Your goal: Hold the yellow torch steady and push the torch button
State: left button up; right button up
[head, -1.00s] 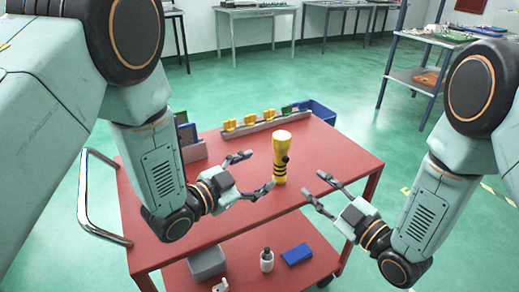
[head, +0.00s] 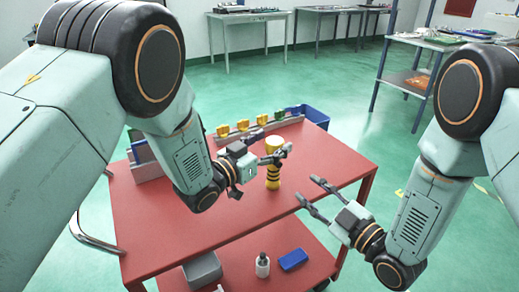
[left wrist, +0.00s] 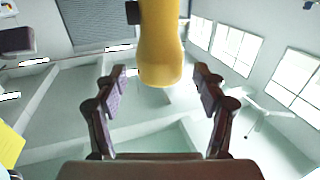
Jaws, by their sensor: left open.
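The yellow torch (head: 272,182) with black bands stands upright on the red cart top in the head view. My left gripper (head: 275,145) is open at the height of the torch's upper part.
The red cart top (head: 220,225) is clear in front of the torch. A grey rack with yellow and green pieces (head: 243,125) and a blue bin (head: 312,115) are behind. The lower shelf holds a grey bin (head: 203,270), a white bottle (head: 262,267) and a blue block (head: 293,259).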

pick_arm(q)
jog(key=shift+x, duration=0.85)
jog(key=c, duration=1.3)
jog(key=shift+c, duration=0.6)
pick_arm(e)
grip_shut()
